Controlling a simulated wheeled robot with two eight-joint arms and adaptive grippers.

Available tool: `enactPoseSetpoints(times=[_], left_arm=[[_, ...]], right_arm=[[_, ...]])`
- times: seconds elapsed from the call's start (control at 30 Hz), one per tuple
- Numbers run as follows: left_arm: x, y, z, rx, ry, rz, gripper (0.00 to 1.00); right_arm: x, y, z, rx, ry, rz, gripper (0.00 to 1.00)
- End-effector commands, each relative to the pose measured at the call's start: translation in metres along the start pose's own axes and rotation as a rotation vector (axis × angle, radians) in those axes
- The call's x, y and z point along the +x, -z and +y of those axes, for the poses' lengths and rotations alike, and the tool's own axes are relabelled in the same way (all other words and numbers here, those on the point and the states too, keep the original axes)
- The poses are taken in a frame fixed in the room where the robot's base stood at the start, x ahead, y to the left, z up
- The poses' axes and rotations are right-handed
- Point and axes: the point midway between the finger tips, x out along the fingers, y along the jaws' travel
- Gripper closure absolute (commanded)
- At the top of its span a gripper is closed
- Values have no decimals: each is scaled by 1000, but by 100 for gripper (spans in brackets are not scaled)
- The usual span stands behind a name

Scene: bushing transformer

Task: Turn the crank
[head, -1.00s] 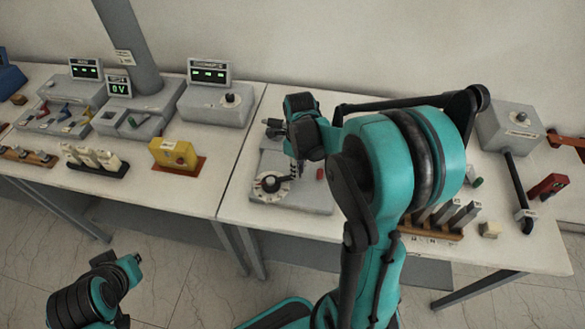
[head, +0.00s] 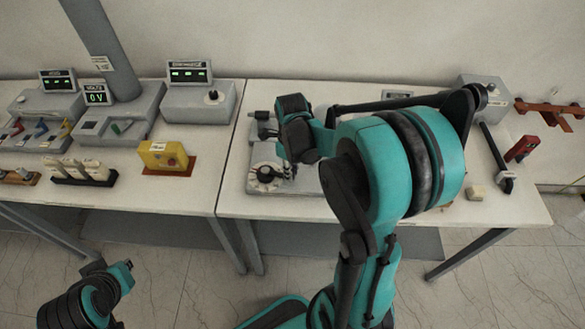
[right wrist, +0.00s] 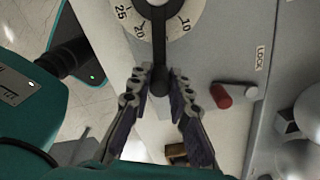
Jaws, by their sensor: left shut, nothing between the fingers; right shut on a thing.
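The crank is a black arm (right wrist: 158,45) over a white numbered dial (right wrist: 187,16) on a grey panel. In the head view the dial (head: 265,177) sits on the grey device (head: 258,156) at the near left of the right-hand table. My right gripper (right wrist: 159,95) is shut on the rounded outer end of the crank, with one finger on each side.
A red knob (right wrist: 220,96) and a LOCK label stand beside the crank. A yellow box (head: 163,157) and a grey display unit (head: 205,103) are on the left table. A lever (head: 495,155) and a red block (head: 521,148) are at the right.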

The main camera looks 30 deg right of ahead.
Motion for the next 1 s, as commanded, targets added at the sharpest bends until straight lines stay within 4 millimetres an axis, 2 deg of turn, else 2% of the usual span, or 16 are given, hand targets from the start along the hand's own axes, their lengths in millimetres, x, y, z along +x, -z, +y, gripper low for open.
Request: enactPoseSetpoints(times=[0.47, 0.5, 0.57, 0.87, 1.0], left_arm=[[0, 0, 0, 0, 0, 0, 100], [0, 0, 0, 0, 0, 0, 100], [0, 0, 0, 0, 0, 0, 100], [0, 0, 0, 0, 0, 0, 100], [0, 0, 0, 0, 0, 0, 100]], right_arm=[[0, -1, 2, -2, -1, -2, 100], [0, -1, 2, -2, -1, -2, 77], [0, -1, 2, -2, -1, -2, 61], [0, 0, 1, 0, 0, -1, 60], [-10, 0, 1, 0, 0, -1, 60]])
